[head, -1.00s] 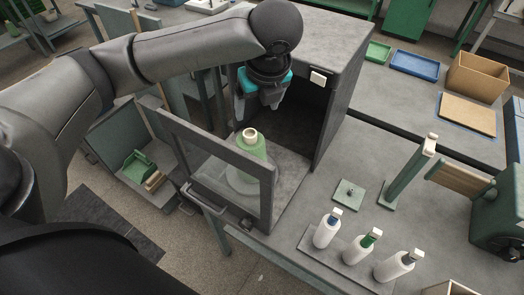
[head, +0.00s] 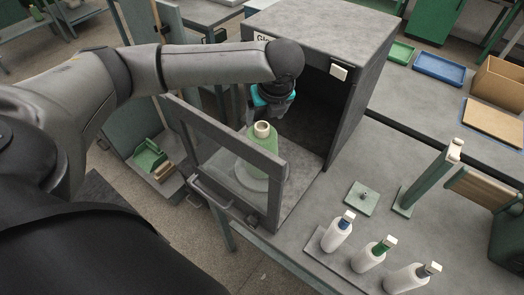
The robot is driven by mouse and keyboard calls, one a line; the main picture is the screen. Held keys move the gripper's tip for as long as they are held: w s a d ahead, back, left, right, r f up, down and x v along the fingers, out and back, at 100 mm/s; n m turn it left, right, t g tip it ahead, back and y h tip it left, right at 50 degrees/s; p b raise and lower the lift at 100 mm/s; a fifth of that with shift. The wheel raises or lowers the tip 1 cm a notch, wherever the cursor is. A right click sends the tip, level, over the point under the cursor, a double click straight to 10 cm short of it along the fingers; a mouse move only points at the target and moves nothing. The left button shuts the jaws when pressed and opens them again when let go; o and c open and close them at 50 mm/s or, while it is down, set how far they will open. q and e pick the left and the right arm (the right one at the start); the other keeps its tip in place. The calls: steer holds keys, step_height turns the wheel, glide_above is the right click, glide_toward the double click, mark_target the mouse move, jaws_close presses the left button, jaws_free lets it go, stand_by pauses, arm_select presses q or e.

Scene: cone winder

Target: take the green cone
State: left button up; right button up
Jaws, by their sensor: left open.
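The green cone (head: 263,152) stands upright on a pale round base in the opening of a grey box cabinet (head: 325,37). It has a pale tip, and its lower part shows through the clear pane of the open door (head: 228,144). My left gripper (head: 272,115) is open and points down just above and behind the cone's tip, at the cabinet's mouth. Its fingers are dark below a teal band, and their ends are partly hidden in shadow and behind the cone. It holds nothing that I can see. My right gripper is not in view.
The door, with its handle (head: 211,191), sticks out towards me. Three white bottles (head: 338,232) stand on a grey strip at the front right. A small green plate (head: 361,198) with a peg and a green post (head: 428,181) stand behind them. Trays (head: 439,68) lie further back.

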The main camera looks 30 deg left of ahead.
mark_target(262, 126)
arm_select(q)
steer(key=x, duration=0.4)
steer(key=shift+s+f, duration=0.2)
steer(key=shift+f, duration=0.3)
jaws_close()
steer(key=shift+r, duration=0.1)
